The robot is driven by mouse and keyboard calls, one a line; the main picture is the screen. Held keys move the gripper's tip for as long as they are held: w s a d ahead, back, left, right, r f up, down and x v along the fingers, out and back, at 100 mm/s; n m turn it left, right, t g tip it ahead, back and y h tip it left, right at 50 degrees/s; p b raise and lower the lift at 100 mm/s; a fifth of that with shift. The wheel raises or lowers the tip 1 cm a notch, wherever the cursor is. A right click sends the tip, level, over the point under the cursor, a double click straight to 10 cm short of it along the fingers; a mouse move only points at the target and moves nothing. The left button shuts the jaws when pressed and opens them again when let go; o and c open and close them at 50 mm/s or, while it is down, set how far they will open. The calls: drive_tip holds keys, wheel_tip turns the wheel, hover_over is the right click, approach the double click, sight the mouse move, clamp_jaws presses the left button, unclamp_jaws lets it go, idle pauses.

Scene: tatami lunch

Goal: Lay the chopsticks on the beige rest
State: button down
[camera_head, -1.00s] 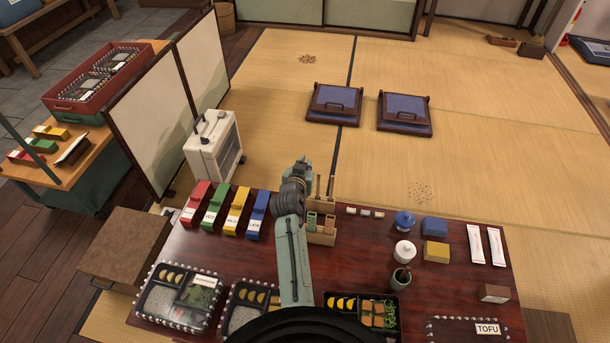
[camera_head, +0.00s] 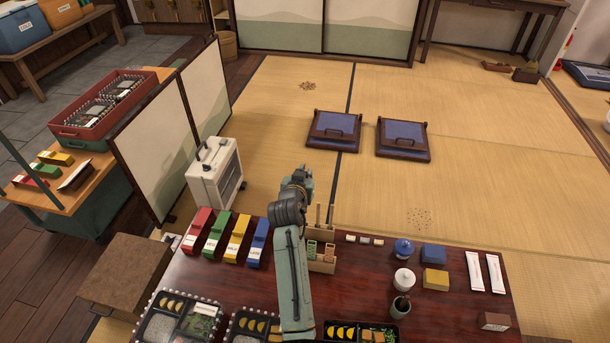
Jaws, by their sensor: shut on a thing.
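My gripper (camera_head: 305,174) is seen from behind, above the far edge of the dark red table. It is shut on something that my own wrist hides. Several small pale blocks, which look like the rests (camera_head: 364,240), lie in a row right of the holder. Their shades are too alike at this size to single out the beige one.
Red, green, yellow and blue boxes (camera_head: 239,240) stand left of my arm. Lunch trays (camera_head: 180,318) line the near edge. A blue lidded pot (camera_head: 403,248), a white pot (camera_head: 404,279) and a dark cup (camera_head: 400,306) stand on the right. Bare table (camera_head: 450,315) lies near the right front.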

drive_tip(key=shift+r+p, duration=1.6)
drive_tip(key=shift+r, duration=0.65)
drive_tip(key=shift+d+f, duration=0.1)
